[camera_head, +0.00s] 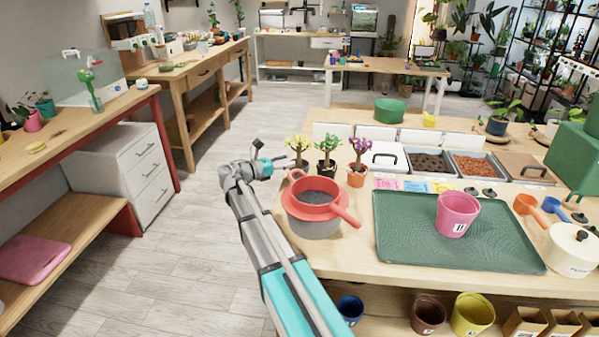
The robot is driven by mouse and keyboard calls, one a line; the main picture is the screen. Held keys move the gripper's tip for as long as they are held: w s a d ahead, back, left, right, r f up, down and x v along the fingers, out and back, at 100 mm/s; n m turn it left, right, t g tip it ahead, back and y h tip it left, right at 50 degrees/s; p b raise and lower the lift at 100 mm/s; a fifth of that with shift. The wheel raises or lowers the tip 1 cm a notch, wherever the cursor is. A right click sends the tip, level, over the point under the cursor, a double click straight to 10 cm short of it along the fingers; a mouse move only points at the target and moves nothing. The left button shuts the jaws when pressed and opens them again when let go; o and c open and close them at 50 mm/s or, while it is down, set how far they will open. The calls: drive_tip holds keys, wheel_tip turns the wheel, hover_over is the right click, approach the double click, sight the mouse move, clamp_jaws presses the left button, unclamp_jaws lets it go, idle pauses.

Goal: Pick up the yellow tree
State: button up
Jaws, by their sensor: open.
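The yellow tree (298,146) is a small plant with yellow leaves, at the left end of a row of three on the wooden table. Its lower part is partly hard to make out. Beside it stand a green tree (327,146) in a dark pot and a purple-pink tree (359,149) in an orange pot. My gripper (275,161) is open at the table's left edge, just left of the yellow tree. It looks empty and apart from the tree, though its fingers are small in the picture.
A red sieve (316,188) rests on a grey pot close in front of the trees. A green tray (397,230) with a pink pot (457,214) lies to the right. White-lidded bins (383,156) stand behind the trees' right side. Open floor lies left of the table.

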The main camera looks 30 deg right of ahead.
sight(299, 166)
drive_tip(key=shift+w+d, duration=0.15)
drive_tip(key=shift+d, duration=1.15)
drive_tip(key=shift+w+d, duration=0.1)
drive_tip(key=shift+d, duration=1.2)
clamp_jaws()
